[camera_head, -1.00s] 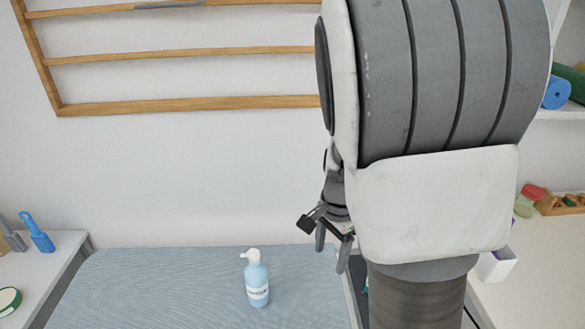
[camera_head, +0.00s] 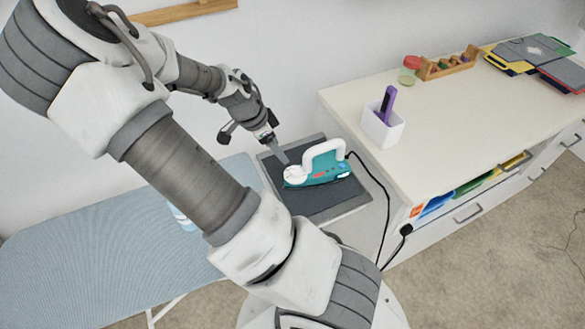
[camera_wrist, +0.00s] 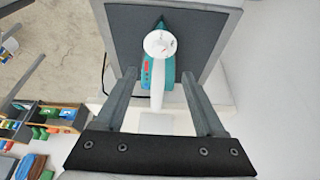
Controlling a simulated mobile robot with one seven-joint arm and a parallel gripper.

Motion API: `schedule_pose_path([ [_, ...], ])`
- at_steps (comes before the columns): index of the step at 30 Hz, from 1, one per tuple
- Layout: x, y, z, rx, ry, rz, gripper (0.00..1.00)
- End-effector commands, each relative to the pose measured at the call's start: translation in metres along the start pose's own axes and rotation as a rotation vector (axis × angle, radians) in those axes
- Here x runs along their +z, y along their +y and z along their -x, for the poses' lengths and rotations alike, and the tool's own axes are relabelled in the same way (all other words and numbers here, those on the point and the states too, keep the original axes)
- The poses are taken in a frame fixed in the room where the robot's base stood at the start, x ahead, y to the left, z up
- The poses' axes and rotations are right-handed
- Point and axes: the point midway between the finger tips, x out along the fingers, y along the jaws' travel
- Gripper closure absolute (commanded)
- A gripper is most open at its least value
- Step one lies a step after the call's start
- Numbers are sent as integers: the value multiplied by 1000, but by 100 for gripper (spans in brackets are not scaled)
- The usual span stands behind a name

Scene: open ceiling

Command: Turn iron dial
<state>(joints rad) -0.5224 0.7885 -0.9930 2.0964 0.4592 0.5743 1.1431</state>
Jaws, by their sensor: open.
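The teal and white iron (camera_head: 318,168) rests on a dark pad (camera_head: 334,208) at the end of the ironing board. Its white round dial (camera_head: 295,174) is at the left end of the handle, facing up. In the wrist view the dial (camera_wrist: 160,42) lies ahead of my fingertips, roughly centred between them, and the iron (camera_wrist: 158,75) extends back from it. My gripper (camera_head: 278,154) is above and beside the dial in the head view. In the wrist view my gripper (camera_wrist: 160,80) is open, with its two fingers wide apart and nothing between them gripped.
A blue ironing board (camera_head: 90,245) lies left. A white cabinet (camera_head: 440,130) stands right, with a white cup (camera_head: 383,124) holding a purple item. The iron's black cord (camera_head: 385,205) runs down between pad and cabinet. The wall is close behind my arm.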

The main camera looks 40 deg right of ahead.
Motion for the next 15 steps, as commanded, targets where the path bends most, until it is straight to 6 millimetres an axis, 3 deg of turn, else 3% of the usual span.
schedule_pose_path([
  [6,0,1,-51,5,0,-2,28],
  [15,0,0,-102,1,-1,0,28],
])
